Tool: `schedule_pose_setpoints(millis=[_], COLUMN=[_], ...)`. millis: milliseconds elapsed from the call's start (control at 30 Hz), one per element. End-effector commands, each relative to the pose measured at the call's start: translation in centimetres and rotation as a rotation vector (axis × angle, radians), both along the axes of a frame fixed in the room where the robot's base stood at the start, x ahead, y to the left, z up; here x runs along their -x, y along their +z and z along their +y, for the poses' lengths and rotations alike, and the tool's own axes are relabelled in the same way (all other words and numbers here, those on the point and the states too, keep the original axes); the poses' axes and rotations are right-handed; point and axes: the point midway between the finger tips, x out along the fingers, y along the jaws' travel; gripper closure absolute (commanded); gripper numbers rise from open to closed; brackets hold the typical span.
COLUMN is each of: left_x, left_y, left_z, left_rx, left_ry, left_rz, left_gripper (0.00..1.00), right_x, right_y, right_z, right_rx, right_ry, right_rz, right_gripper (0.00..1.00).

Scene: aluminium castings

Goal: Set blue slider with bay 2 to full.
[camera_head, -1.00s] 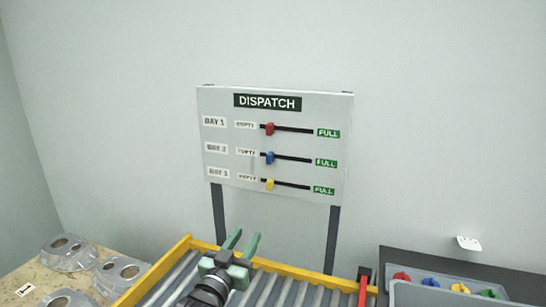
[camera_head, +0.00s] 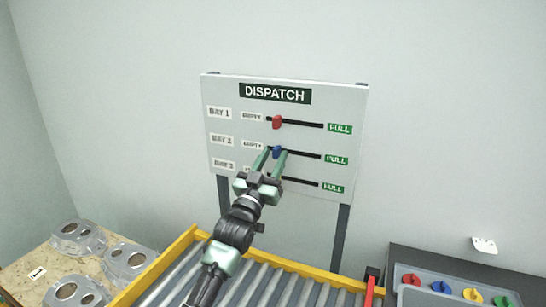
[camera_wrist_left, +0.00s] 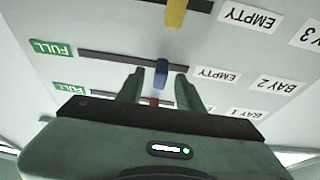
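The grey dispatch board (camera_head: 345,108) stands upright behind the roller conveyor. The blue slider (camera_head: 277,152) sits near the EMPTY end of the bay 2 slot, and its FULL label (camera_head: 336,160) is at the right. My left gripper (camera_head: 270,153) is open in front of it. In the left wrist view the picture is upside down, and the blue slider (camera_wrist_left: 161,73) shows in line with the gap between the fingers of my left gripper (camera_wrist_left: 157,78), with space on both sides. I cannot tell whether the fingertips reach past its knob. My right gripper is not in view.
The red slider (camera_head: 277,122) is above, near EMPTY. The yellow slider (camera_wrist_left: 175,12) shows in the wrist view and is hidden behind my gripper in the head view. A yellow-edged conveyor (camera_head: 320,276), castings on a table and a grey tray (camera_head: 410,297) are below.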

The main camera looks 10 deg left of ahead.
Motion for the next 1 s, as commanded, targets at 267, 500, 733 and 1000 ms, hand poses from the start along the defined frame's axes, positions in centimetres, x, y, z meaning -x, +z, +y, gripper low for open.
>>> schedule_pose_setpoints(millis=[267,500,733,1000], left_x=[0.0,0.0,0.0,0.0], left_y=[-0.1,-0.1,-0.1,-0.1], left_z=[0.0,0.0,0.0,0.0], left_rx=[0.000,0.000,0.000,-0.001], left_ry=[0.000,0.000,0.000,0.000], left_rz=[0.001,0.002,0.002,0.003], left_gripper=[0.86,1.00,1.00,1.00], right_x=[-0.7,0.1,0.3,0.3], right_y=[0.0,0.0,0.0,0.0], right_z=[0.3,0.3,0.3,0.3], right_rx=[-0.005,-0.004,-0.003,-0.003], right_ry=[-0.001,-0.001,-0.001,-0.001], right_rz=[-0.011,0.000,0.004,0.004], right_gripper=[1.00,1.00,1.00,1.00])
